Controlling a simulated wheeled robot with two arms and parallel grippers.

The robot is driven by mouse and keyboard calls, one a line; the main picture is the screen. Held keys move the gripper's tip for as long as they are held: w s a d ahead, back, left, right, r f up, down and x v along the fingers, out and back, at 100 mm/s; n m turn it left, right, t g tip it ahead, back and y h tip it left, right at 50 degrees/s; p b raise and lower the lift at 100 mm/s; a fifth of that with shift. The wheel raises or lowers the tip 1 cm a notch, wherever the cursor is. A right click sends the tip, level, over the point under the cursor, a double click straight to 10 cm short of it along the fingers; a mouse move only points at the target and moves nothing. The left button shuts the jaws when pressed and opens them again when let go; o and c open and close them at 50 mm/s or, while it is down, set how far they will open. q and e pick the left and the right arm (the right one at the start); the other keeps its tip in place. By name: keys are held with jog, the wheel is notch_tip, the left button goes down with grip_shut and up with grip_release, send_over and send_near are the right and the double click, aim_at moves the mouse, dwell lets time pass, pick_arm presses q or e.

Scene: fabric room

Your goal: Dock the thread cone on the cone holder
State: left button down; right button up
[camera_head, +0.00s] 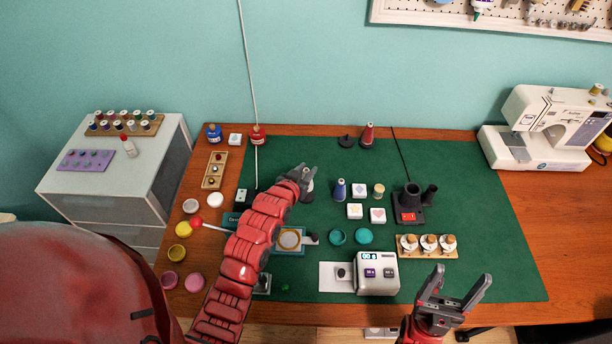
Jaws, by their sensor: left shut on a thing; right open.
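My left gripper (305,175) is shut on a small pale grey thing (308,187), mostly hidden by the fingers, above the left part of the green mat; I cannot tell its full shape. A red thread cone (367,133) stands upright on a dark base at the back of the mat. Beside it is an empty black round holder (346,142) with a short peg. A blue cone (340,189) stands upright on the mat, right of my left gripper and apart from it. My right gripper (461,278) is open and empty at the front right.
A white box with a display (377,273) stands in front. The mat's right side is clear.

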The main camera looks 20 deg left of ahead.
pick_arm(q)
notch_tip(320, 180, down, 3)
jog(key=shift+s+f+p, duration=0.1)
jog(key=shift+p, duration=0.5)
jog(key=shift+f+b, duration=0.2)
jog(key=shift+b, duration=0.1)
jog(key=c, duration=0.6)
grip_release()
jog(key=shift+r, duration=0.1)
jog(key=shift+r, duration=0.1)
jog(key=b+v, duration=0.2)
jog(key=v, duration=1)
jog(key=shift+r, duration=0.1)
